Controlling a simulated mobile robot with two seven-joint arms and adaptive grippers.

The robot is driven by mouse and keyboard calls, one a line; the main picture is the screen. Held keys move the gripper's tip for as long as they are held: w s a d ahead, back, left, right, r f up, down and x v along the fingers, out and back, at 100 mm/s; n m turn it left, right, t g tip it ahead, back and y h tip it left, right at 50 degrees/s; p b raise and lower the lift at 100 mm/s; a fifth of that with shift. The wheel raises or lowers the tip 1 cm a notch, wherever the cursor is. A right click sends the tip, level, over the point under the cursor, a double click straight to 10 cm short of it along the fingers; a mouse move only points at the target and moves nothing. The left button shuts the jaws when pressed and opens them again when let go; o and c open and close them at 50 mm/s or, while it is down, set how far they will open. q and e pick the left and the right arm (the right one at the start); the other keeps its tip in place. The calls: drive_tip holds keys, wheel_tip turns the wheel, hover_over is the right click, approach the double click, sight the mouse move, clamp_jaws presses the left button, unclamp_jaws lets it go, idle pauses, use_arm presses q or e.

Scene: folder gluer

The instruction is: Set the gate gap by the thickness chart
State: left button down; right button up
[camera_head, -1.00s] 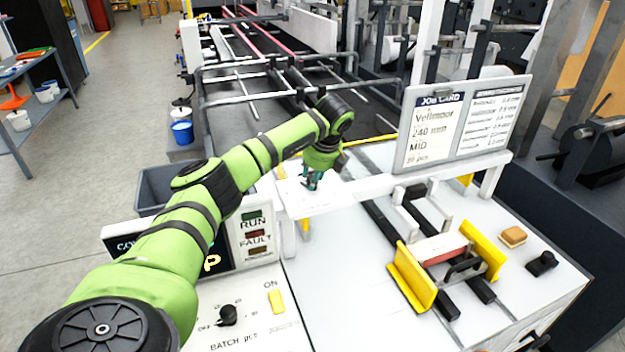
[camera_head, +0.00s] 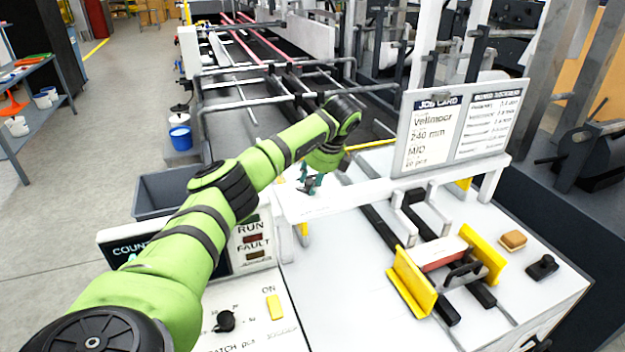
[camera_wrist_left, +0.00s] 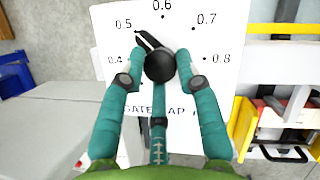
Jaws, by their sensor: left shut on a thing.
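My left gripper (camera_head: 311,187) is over the white gate beam (camera_head: 352,196) in the head view. In the left wrist view my left gripper (camera_wrist_left: 160,72) has its teal fingers on both sides of the black gate gap knob (camera_wrist_left: 159,66), shut on it. The knob's pointer aims up and left, at about the 0.5 mark on the white dial plate (camera_wrist_left: 222,95). Marks from 0.4 to 0.8 show; the plate's lower part is partly hidden by the fingers. The job card (camera_head: 431,135) reads Vellmoor, 240 mm, MID. The thickness chart (camera_head: 487,120) beside it is too small to read surely. My right gripper is out of view.
Yellow guides (camera_head: 411,281) flank a red and white block (camera_head: 443,254) on the white table. A control panel (camera_head: 250,240) with a black knob (camera_head: 225,321) and a yellow switch (camera_head: 274,307) lies under my left arm. A grey bin (camera_head: 160,195) stands behind it.

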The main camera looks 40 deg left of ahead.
use_arm(q)
drive_tip(key=c, duration=1)
unclamp_jaws()
drive_tip(key=shift+o, duration=0.4)
drive_tip(key=shift+w+a, duration=0.1)
drive_tip(key=shift+r, duration=0.2)
drive_tip(key=v, duration=1.1)
drive_tip(key=shift+d+r, duration=0.2)
drive_tip(key=shift+d, duration=0.05)
drive_tip(key=shift+r, duration=0.1)
